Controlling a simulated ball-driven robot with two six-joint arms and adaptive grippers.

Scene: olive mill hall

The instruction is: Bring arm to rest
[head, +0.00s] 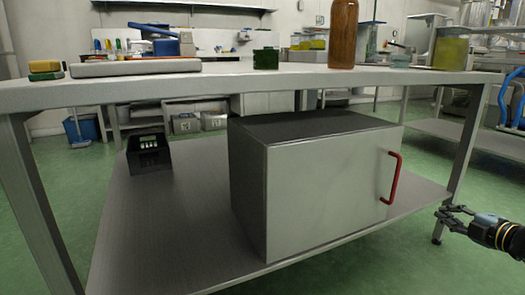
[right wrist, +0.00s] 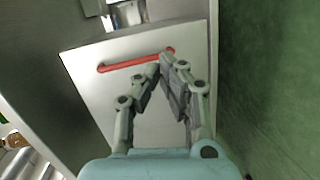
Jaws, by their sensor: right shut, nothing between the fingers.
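My right gripper (head: 453,214) comes in from the right edge in the head view, to the right of a grey cabinet (head: 320,195) with a red handle (head: 391,178). It is apart from the handle, out past the shelf's right end. In the right wrist view my right gripper (right wrist: 166,62) is shut and empty, its tips in front of the cabinet door (right wrist: 95,68) and overlapping the right end of the red handle (right wrist: 125,60) in the picture. The cabinet door is closed. My left gripper shows in neither view.
The cabinet stands on the lower shelf (head: 165,225) of a metal table (head: 215,88). A black box (head: 148,155) is on the shelf's left. A brown bottle (head: 343,35), a green container (head: 265,58) and a jar (head: 451,53) stand on top. Green floor (head: 440,165) is free at right.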

